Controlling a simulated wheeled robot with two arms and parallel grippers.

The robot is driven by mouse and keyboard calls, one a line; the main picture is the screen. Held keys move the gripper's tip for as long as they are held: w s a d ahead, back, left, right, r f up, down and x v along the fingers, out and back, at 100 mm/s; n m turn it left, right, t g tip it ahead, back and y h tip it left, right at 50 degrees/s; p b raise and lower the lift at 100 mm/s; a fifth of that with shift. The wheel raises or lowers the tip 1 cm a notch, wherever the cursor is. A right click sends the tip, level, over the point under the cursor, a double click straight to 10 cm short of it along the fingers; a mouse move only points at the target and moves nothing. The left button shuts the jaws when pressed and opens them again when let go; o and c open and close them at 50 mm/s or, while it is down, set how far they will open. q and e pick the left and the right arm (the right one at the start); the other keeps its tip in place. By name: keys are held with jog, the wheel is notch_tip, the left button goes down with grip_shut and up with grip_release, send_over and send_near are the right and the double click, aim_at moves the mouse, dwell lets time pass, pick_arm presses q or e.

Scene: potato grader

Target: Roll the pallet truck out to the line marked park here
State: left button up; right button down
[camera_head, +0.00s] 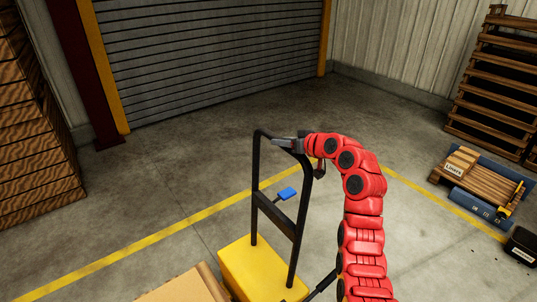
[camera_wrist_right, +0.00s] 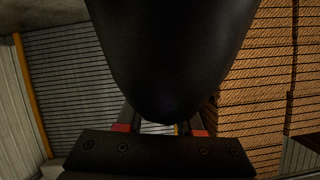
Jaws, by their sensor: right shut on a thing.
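The pallet truck has a yellow body (camera_head: 262,272) and an upright black handle frame (camera_head: 257,175), low in the middle of the head view. My right gripper (camera_head: 290,145) is shut on the top bar of this frame, near its right corner. In the right wrist view the dark handle (camera_wrist_right: 170,60) fills the space between the fingers (camera_wrist_right: 160,130). A small blue paddle (camera_head: 288,193) shows by the frame. A yellow floor line (camera_head: 130,252) runs beyond the truck; no "park here" lettering is readable. The truck's forks are not visible. My left gripper is out of view.
A closed roller door (camera_head: 210,50) is at the back. Stacked wooden crates (camera_head: 35,130) stand at left. Floor (camera_head: 200,150) before the door is clear.

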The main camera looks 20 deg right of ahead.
jog(key=shift+w+d+f+y, duration=0.15)
jog(key=shift+d+f+y, duration=0.15)
jog(key=shift+d+f, duration=0.15)
jog(key=shift+s+a+r, duration=0.2)
jog(key=shift+s+a, duration=0.1)
jog(key=shift+a, duration=0.35)
jog(key=c, duration=1)
grip_release()
jog(key=o, duration=0.4)
jog(key=shift+w+d, duration=0.1)
jog(key=shift+w, duration=0.05)
jog(key=shift+d+r, duration=0.1)
jog(key=shift+s+d+r, duration=0.1)
jog(key=shift+s, duration=0.1)
jog(key=b+v, duration=0.1)
jog(key=v, duration=1.6)
jog(key=shift+r, duration=0.1)
